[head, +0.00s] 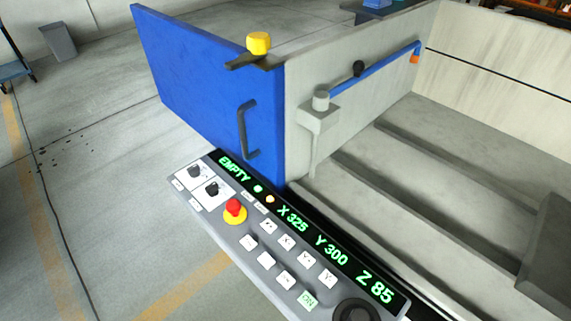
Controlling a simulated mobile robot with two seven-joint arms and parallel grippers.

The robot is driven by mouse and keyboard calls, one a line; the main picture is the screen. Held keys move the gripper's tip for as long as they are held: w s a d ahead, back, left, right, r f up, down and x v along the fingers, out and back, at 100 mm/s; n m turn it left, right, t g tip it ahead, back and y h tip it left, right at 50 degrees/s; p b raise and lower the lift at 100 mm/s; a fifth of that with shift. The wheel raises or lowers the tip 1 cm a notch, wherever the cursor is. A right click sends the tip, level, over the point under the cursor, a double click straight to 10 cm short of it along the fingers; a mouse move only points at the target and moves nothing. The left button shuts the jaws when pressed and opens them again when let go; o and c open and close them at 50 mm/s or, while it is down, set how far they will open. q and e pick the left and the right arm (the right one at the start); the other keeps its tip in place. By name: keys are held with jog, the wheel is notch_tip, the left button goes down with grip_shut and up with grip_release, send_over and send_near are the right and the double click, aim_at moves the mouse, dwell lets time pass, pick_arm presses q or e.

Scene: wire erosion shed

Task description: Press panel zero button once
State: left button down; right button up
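The control panel (222,227) runs along the front of the machine at the lower middle. Its black display (352,262) reads EMPTY, X 325, Y 300 and Z 85 in green. Several square white buttons (286,242) sit below the display, with a pale green one (307,299) that seems to read ON. The markings on the white buttons are too small to tell which is the zero button. A red mushroom button on a yellow base (235,210) stands left of them. Neither of my grippers is in view.
Two black rotary switches (212,187) are at the panel's left end and a black knob (355,311) at its lower right. A blue door (205,90) with a dark handle (247,130) stands behind the panel. The grey tank (450,170) is at right. Open floor lies left.

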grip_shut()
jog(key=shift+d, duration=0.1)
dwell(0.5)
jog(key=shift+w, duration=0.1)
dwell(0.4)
